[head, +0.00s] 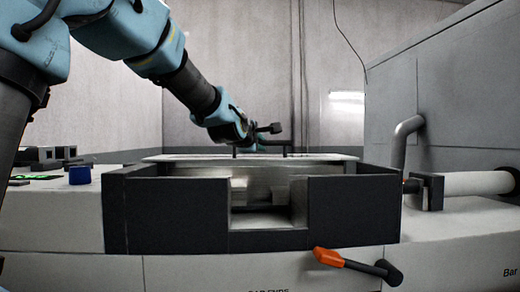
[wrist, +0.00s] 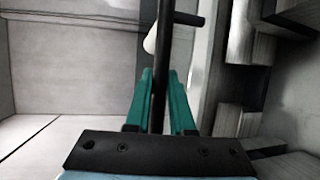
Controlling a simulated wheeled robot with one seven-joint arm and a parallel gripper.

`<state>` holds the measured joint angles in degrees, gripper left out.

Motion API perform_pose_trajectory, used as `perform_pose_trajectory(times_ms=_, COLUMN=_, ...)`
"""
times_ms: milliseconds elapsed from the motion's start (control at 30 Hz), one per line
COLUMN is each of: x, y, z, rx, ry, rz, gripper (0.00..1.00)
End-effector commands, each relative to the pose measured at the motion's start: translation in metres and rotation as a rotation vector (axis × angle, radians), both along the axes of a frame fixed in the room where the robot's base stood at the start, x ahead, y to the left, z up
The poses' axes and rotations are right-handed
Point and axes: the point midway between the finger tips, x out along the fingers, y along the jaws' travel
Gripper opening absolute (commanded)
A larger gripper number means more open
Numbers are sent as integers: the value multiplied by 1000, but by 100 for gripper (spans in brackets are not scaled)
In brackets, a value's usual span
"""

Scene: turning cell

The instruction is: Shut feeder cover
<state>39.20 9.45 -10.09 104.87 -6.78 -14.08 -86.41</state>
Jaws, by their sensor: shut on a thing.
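The feeder is a dark open-fronted box (head: 170,213) in the middle of the head view. Its cover (head: 190,158) shows as a thin pale plate, seen almost edge-on and looking nearly level, at the top of the box. I cannot tell whether it rests on the rim. A black handle bar (head: 272,142) stands on short posts above it. My gripper (head: 247,134) is at this handle. In the wrist view, the green fingers of my gripper (wrist: 159,78) are closed on the black handle bar (wrist: 163,45), which runs between them. The finger contact is small in the head view.
Metal parts (head: 262,190) show through the front notch. An orange-handled lever (head: 328,257) sticks out below the box. A bent grey pipe (head: 401,145) and a large grey machine housing (head: 450,90) stand at right.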

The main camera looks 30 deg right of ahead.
Motion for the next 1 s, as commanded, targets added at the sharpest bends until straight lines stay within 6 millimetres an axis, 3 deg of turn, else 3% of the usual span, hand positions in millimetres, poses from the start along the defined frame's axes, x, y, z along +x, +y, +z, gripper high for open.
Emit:
perform_pose_trajectory(times_ms=167, x=-3, y=-1, z=-3, rx=5, ry=6, rz=-4, gripper=0)
perform_pose_trajectory(times_ms=200, x=-3, y=-1, z=-3, rx=6, ry=6, rz=-5, gripper=26)
perform_pose_trajectory(times_ms=433, x=-2, y=-1, z=-2, rx=4, ry=4, rz=-3, gripper=52)
perform_pose_trajectory(times_ms=767, x=-3, y=2, z=-2, rx=3, ry=3, rz=-2, gripper=52)
perform_pose_trajectory(times_ms=1000, x=-26, y=28, z=4, rx=0, ry=-1, rz=-1, gripper=52)
